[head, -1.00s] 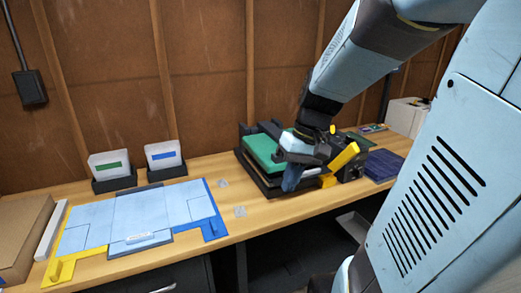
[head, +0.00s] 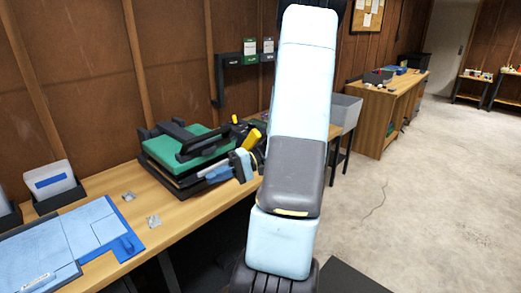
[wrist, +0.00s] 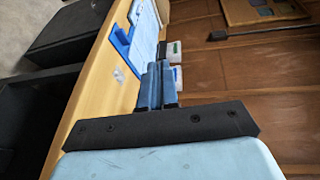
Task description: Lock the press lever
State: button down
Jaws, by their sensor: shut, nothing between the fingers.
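The press (head: 180,150) stands on the wooden bench in the head view, with a green pad, a black frame and black arms over the pad. The fingers are shut and empty. The lever's base is partly hidden behind my wrist. In the wrist view, my shut fingers (wrist: 157,70) point along the bench; neither press nor lever shows there.
A blue-edged board (head: 75,240) lies on the bench at the left, beside a white card in a black holder (head: 50,183). Small clear pieces (head: 153,221) lie between board and press. A grey bin (head: 346,110) stands behind my arm. Open floor lies at the right.

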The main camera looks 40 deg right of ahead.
jog(key=d+f+m+t+h, duration=0.1)
jog(key=d+f+m+t, duration=0.2)
jog(key=d+t, duration=0.35)
jog(key=d+f+m+t, duration=0.2)
jog(key=d+m+t, duration=0.1)
jog(key=d+t, duration=0.4)
jog(key=m+t+h, duration=0.7)
jog(key=h, duration=0.6)
send_near(256, 142)
jog(key=v, duration=0.7)
jog(key=shift+d, duration=0.25)
jog(key=x, duration=1.4)
jog(key=shift+a, duration=0.1)
